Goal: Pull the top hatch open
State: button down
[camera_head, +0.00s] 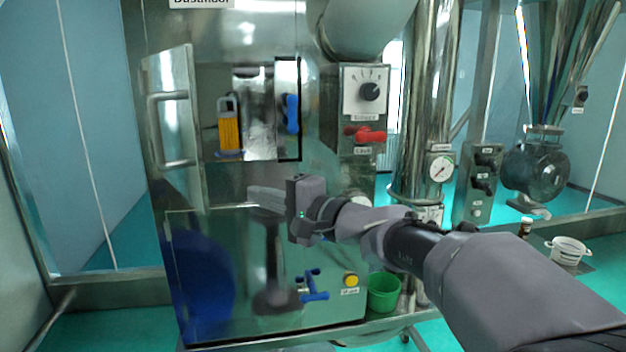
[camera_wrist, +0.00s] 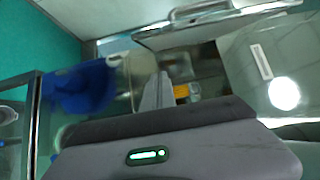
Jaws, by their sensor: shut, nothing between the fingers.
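The top hatch (camera_head: 178,117) is on the upper front of the steel machine and stands swung out to the left, with a bar handle (camera_head: 153,128) on it. In the wrist view the hatch (camera_wrist: 215,31) runs across the top with its handle. The opening beside it shows a yellow object (camera_head: 229,131). A blue lever (camera_head: 291,113) sits at the opening's right edge. My gripper (camera_head: 252,193) is shut and empty, below the opening and apart from the hatch handle. Its fingers also show in the wrist view (camera_wrist: 157,88).
The lower panel (camera_head: 210,285) is closed, with blue handles (camera_head: 312,287) near its right edge. A knob box (camera_head: 365,90) with a red lever (camera_head: 365,134) stands right of the opening.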

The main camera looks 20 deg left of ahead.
jog(key=s+a+p, duration=0.1)
jog(key=a+p, duration=0.2)
jog(key=a, duration=0.6)
jog(key=shift+s+a+f, duration=0.15)
jog(key=shift+s, duration=0.1)
